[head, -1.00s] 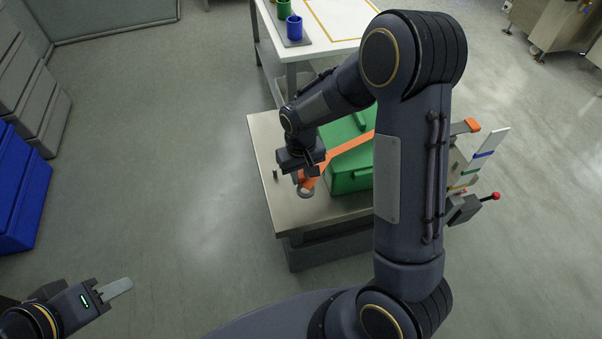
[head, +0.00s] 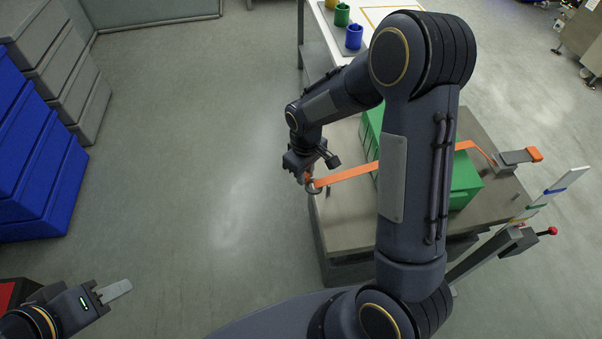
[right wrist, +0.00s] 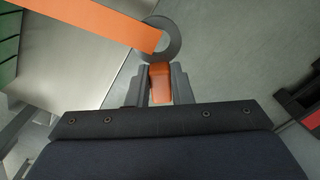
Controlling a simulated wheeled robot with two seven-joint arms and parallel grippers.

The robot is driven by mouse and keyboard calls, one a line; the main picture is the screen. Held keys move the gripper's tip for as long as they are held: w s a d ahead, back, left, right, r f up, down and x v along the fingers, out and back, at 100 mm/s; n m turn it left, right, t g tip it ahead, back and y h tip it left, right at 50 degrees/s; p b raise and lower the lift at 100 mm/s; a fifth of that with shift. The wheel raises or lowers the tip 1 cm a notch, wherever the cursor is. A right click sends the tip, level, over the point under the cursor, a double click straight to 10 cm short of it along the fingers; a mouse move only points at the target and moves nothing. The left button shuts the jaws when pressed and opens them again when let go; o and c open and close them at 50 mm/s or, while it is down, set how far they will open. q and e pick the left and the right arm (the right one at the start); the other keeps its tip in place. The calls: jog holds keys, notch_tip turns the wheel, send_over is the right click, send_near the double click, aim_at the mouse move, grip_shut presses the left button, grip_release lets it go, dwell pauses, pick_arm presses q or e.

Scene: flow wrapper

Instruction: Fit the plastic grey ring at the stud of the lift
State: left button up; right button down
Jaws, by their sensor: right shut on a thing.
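The grey ring (head: 314,188) is at the end of an orange strap (head: 347,174), at the left edge of the lift's metal top (head: 345,215). In the right wrist view the flat ring (right wrist: 173,46) lies just beyond my fingertips, mostly past the top's edge, with floor behind it. My right gripper (head: 308,178) is shut on an orange tab (right wrist: 160,82) beside the ring. The strap runs across the green crate (head: 463,183). I cannot make out the stud clearly. My left gripper (head: 115,290) is at the lower left, far from the lift; its jaw opening is unclear.
A buckle with an orange handle (head: 520,156) holds the strap's far side. A lever with a red knob (head: 552,231) sticks out at right. A white table with cups (head: 354,37) stands behind. Blue crates (head: 40,180) are stacked at left. The floor between is free.

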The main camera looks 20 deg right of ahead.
jog(key=d+f+n+b, duration=0.15)
jog(key=d+n, duration=0.35)
jog(key=n, duration=1.1)
jog(key=shift+s+f+b, duration=0.2)
jog(key=shift+f+b, duration=3.8)
jog(key=shift+f, duration=0.65)
jog(key=shift+n, duration=0.3)
jog(key=c, duration=1.2)
grip_release()
